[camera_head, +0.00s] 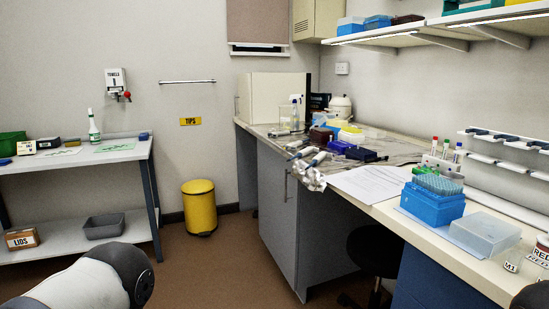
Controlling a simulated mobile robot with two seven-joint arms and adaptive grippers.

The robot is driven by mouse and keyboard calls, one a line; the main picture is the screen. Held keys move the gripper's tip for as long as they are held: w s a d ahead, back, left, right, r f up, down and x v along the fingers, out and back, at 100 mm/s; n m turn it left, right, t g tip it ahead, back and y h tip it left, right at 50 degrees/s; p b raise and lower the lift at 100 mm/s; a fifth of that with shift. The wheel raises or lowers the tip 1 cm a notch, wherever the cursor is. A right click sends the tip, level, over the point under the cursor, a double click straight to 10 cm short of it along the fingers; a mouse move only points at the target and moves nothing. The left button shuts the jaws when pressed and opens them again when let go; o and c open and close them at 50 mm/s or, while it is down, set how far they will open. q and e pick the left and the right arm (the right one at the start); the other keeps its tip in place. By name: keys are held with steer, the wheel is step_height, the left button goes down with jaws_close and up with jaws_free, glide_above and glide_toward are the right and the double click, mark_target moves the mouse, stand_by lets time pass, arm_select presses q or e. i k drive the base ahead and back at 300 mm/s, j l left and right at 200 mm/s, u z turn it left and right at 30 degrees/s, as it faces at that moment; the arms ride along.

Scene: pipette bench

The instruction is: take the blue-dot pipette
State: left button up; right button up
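Several white and grey pipette-like tools with dark blue parts (312,174) lie in a cluster at the front edge of the bench, near its middle. A white rack (490,158) on the right wall holds slim white items with dark blue ends (508,138). They may be pipettes. No blue dot can be made out on any of these at this size, so I cannot tell which is the blue-dot pipette. Part of my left arm shows at the bottom left, well away from the bench. Neither gripper is in view.
The long bench (390,150) carries papers (367,183), a blue tip box (432,205), a clear box (484,235) and a tube rack (442,166). A dark stool (375,250) stands before it. A yellow bin (199,207) stands at the back; the brown floor (215,265) between is clear.

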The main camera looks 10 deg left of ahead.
mark_target(318, 158)
steer(key=i+j+z, duration=0.25)
steer(key=j, duration=0.15)
steer(key=i+j+z, duration=0.25)
steer(key=j, duration=0.15)
steer(key=i+j+z, duration=0.2)
steer(key=j, duration=0.25)
steer(key=i+j+z, duration=0.1)
steer(key=j+z, duration=0.15)
steer(key=j, duration=0.25)
steer(key=i+j+z, duration=0.1)
steer(key=j+z, duration=0.15)
steer(key=j, duration=0.25)
steer(key=j+z, duration=0.25)
steer(key=j, duration=0.25)
steer(key=i, duration=0.05)
